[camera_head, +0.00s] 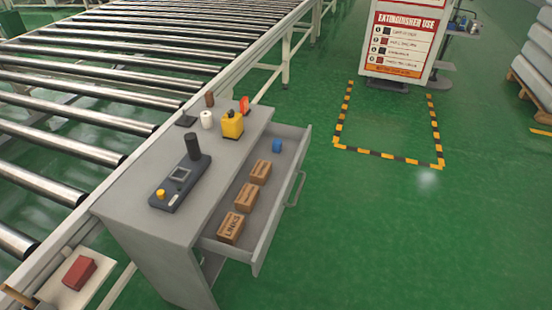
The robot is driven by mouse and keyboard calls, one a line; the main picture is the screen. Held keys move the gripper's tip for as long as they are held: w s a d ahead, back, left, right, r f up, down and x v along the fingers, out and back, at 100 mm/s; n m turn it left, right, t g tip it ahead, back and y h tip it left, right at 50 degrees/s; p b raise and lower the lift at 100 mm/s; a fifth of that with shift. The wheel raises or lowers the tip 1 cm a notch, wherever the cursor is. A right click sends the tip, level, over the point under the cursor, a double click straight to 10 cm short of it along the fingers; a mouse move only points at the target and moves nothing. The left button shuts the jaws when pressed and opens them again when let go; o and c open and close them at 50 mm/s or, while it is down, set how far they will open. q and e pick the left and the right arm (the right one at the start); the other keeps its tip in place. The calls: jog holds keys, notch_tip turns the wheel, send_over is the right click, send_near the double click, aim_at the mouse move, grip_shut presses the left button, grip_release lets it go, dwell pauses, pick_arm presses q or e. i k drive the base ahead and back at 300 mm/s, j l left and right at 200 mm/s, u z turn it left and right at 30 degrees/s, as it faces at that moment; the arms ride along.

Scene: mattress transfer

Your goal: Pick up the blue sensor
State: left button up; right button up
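A small blue object (277,145), which looks like the blue sensor, lies in the far end of an open drawer (262,238). The drawer is pulled out from the right side of a grey cabinet (135,190). Several brown cardboard boxes (245,198) stand in a row in the same drawer, nearer than the blue object, with a gap between them and it. Neither of my grippers shows in the head view.
On the cabinet top are a dark control box (180,183), a yellow device (232,125) and a white roll (207,120). A roller conveyor (100,75) runs behind on the left. An extinguisher sign (405,40) stands at the back. The green floor right of the drawer is clear.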

aim_at(277, 144)
jog(key=k+u, duration=0.2)
jog(key=k, duration=0.2)
jog(key=k+j+u, duration=0.15)
jog(key=k, duration=0.2)
jog(key=u, duration=1.5)
jog(key=k+l+u, duration=0.1)
jog(key=l+u, duration=0.4)
jog(key=l, duration=0.2)
jog(key=k+l, duration=0.1)
jog(key=l, duration=0.6)
jog(key=k+l, duration=0.1)
jog(key=l, duration=1.3)
jog(key=k+l, duration=0.15)
jog(key=l, duration=0.55)
